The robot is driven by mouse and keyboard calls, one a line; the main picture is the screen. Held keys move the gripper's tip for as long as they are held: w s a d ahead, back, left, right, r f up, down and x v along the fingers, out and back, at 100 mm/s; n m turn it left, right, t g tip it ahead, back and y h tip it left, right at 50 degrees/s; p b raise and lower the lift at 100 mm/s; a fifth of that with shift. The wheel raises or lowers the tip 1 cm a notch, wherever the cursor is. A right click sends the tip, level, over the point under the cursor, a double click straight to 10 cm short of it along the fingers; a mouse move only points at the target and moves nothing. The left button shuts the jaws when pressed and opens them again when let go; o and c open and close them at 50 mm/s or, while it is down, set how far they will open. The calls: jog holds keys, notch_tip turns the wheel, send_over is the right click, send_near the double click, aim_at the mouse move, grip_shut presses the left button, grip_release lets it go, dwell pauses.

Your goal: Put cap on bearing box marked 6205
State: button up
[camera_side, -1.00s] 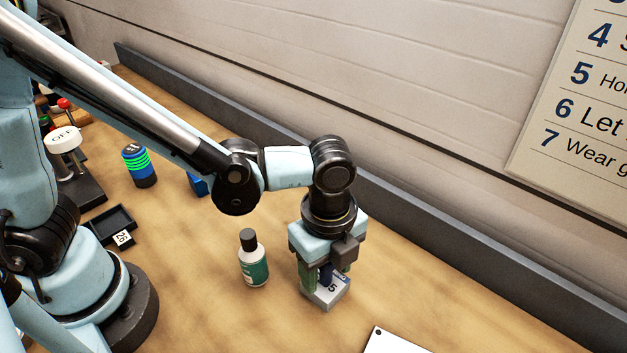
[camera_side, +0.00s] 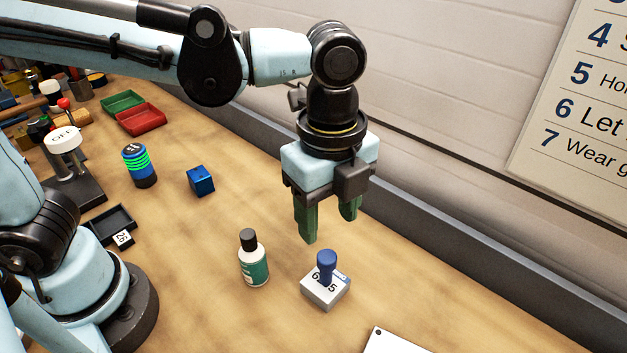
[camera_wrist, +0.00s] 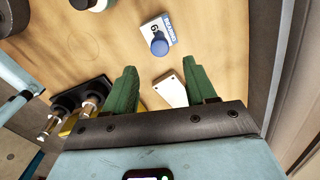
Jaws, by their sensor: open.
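The white-grey bearing box (camera_side: 331,299) sits on the bench; its label shows a 6 and a 5, with the middle digits hidden. A blue cap (camera_side: 327,261) with a round knob stands upright on top of the box. In the wrist view, the blue knob (camera_wrist: 160,47) covers part of the box (camera_wrist: 151,28). My gripper (camera_side: 329,229) hangs above the cap, clear of it. Its two green fingers are spread, with nothing between them; they also show in the wrist view (camera_wrist: 160,66).
A white bottle with a green label (camera_side: 253,265) stands close left of the box. A blue cube (camera_side: 201,181), a ringed cylinder (camera_side: 139,166) and a black tray (camera_side: 110,225) lie farther left. Red (camera_side: 141,120) and green trays (camera_side: 122,103) are behind. A white board (camera_side: 393,342) lies in front.

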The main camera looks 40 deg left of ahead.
jog(key=w+a+f+n+t, duration=0.1)
jog(key=a+n+t, duration=0.6)
jog(key=a+n, duration=1.3)
jog(key=shift+w+a+f, duration=0.25)
jog(key=shift+a, duration=0.3)
